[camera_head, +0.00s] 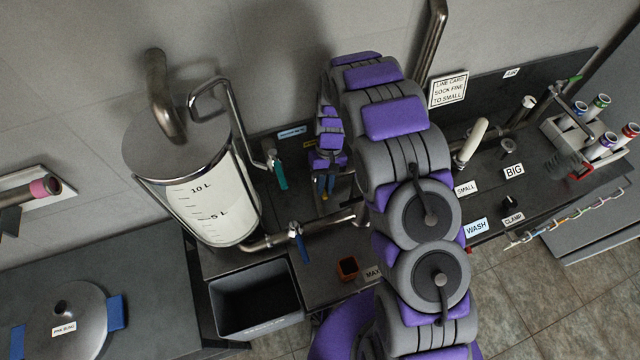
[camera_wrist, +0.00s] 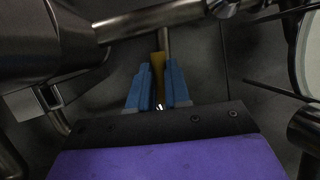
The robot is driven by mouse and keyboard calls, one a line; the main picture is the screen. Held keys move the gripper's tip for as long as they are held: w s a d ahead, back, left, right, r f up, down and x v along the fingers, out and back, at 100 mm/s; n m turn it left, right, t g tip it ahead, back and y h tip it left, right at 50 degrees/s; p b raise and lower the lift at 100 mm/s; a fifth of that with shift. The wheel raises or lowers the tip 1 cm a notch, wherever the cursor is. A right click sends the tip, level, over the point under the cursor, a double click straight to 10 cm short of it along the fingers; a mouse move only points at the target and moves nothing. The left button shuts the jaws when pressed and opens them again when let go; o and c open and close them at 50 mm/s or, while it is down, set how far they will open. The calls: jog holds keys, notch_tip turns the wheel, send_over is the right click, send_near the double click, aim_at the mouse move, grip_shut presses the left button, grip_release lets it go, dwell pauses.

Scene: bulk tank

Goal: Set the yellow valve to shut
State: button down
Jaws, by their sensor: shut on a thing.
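The yellow valve handle (camera_wrist: 161,66) shows in the wrist view between the blue fingers of my gripper (camera_wrist: 158,88). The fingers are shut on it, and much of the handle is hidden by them. A metal pipe (camera_wrist: 150,22) runs just beyond the handle. In the head view my gripper (camera_head: 325,186) points down near the back panel, right of the tank. My purple and grey arm hides part of the valve area there, so the handle's exact angle cannot be told.
A clear tank (camera_head: 215,205) with litre marks stands left. A teal-handled valve (camera_head: 279,172) and a blue-handled valve (camera_head: 296,232) sit close to my gripper. A rack with rolls (camera_head: 560,130) is far right.

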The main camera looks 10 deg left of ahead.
jog(key=shift+s+d+f+n, duration=0.1)
jog(key=shift+d+f+n, duration=0.1)
jog(key=shift+d+n, duration=0.25)
jog(key=shift+h, duration=0.3)
jog(key=c, duration=1.1)
grip_release()
jog(key=shift+r, duration=0.1)
jog(key=shift+w, duration=0.2)
jog(key=p+v, duration=0.1)
jog(key=v, duration=1.1)
